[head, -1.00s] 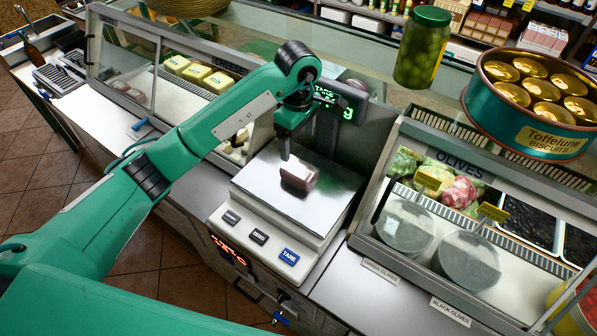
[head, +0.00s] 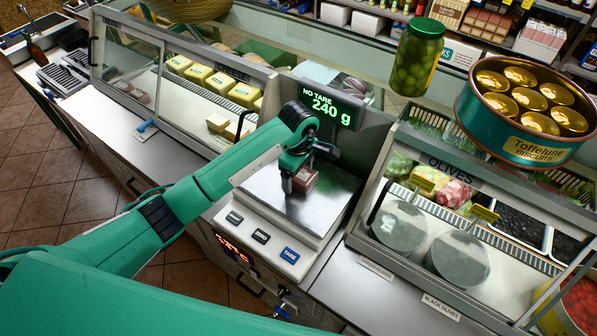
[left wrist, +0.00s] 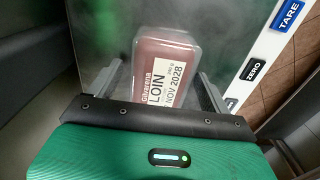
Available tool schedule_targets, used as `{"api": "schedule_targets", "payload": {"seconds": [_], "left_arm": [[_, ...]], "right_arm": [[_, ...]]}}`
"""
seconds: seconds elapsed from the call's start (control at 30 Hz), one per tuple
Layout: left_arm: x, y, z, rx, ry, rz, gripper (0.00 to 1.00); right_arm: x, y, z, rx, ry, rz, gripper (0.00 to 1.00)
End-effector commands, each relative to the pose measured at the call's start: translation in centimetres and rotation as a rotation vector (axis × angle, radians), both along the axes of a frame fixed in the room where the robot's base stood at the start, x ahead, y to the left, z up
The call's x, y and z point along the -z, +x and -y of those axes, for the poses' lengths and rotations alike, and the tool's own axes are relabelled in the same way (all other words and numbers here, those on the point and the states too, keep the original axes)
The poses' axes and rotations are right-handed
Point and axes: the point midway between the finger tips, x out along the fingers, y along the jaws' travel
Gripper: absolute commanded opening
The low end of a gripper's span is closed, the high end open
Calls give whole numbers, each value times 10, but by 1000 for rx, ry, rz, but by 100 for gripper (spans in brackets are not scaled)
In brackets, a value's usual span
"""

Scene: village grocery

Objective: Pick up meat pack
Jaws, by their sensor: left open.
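The meat pack (head: 305,180) is a small clear-lidded pack of reddish meat lying on the metal plate of the scale (head: 318,207). In the left wrist view the meat pack (left wrist: 168,68) shows a white label reading LOIN and lies between the two fingers. My left gripper (head: 302,182) is down at the pack, and its jaws (left wrist: 158,88) are open, with one finger on each side. A gap shows between the right finger and the pack; contact on the left is hard to tell. The scale display (head: 333,105) reads NO TARE, 240 g. My right gripper is not in view.
A glass cheese case (head: 215,85) stands left of the scale and an olive case (head: 440,195) to the right. A jar of green olives (head: 417,62) and a Toffelune biscuit tin (head: 520,120) stand above the olive case.

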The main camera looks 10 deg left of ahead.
Motion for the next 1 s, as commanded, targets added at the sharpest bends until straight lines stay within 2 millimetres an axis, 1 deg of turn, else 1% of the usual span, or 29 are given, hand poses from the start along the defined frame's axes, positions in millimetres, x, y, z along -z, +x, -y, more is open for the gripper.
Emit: {"api": "schedule_targets", "payload": {"seconds": [0.23, 0.27, 0.3, 0.47, 0.5, 0.57, 0.83, 1.0], "left_arm": [[3, 0, 0, 1, 1, 1, 82], [3, 0, 0, 1, 1, 1, 80], [3, 0, 0, 1, 1, 1, 72], [3, 0, 0, 1, 1, 1, 41], [3, 0, 0, 1, 1, 1, 33], [2, 0, 0, 1, 0, 2, 22], [1, 1, 0, 0, 0, 3, 22], [-10, 2, 0, 1, -1, 6, 22]], "right_arm": [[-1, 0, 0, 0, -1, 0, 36], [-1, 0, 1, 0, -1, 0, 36], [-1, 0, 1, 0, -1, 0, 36], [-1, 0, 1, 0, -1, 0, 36], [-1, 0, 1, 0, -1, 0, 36], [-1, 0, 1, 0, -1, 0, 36], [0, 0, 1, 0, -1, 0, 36], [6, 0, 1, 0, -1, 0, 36]]}}
